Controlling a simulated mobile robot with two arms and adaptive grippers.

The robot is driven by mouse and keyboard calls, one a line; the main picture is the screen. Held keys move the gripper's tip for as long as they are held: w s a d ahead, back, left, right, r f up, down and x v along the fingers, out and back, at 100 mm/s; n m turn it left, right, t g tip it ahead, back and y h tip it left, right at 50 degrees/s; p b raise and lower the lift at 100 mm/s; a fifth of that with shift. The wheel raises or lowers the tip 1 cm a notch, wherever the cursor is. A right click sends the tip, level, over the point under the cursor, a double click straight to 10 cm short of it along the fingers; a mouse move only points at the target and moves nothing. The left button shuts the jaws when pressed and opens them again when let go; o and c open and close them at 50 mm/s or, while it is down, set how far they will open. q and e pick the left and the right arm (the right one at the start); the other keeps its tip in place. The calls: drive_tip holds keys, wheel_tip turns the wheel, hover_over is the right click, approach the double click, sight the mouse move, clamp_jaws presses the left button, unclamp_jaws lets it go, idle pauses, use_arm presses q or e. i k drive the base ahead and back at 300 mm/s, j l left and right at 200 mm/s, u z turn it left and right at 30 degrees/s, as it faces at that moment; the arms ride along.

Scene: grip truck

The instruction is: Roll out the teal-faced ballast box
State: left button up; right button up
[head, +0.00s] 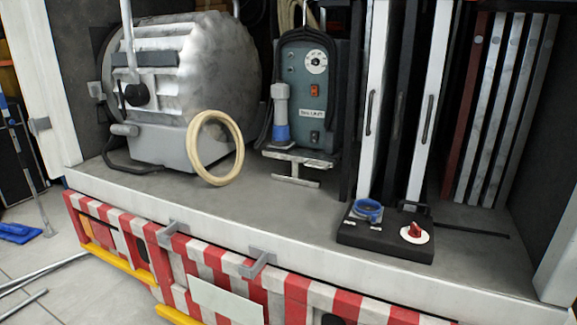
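The teal-faced ballast box (298,62) stands upright on the truck's load floor, right of a large silver lamp. Its face carries a round white dial, two small switches and a pale label. A dark handle or frame rises around its top. A grey and blue connector (281,118) is at the lower left of its face. A grey T-shaped metal piece (297,164) sits at its foot on the floor; whether it is joined to the box I cannot tell. Neither of my grippers is in view.
The silver lamp (185,85) is close on the left, with a beige ring (215,180) leaning before it. White panels with dark handles (429,110) stand close on the right. A black control board (385,243) lies near the floor's front edge. Brackets (258,262) project from the striped bumper.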

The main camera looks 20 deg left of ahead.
sight(323, 114)
drive_tip(key=i+l, duration=0.15)
drive_tip(key=i, duration=0.25)
drive_tip(key=i+l, duration=0.1)
drive_tip(key=i, duration=0.3)
drive_tip(key=i+l+u, duration=0.1)
drive_tip(key=i, duration=0.3)
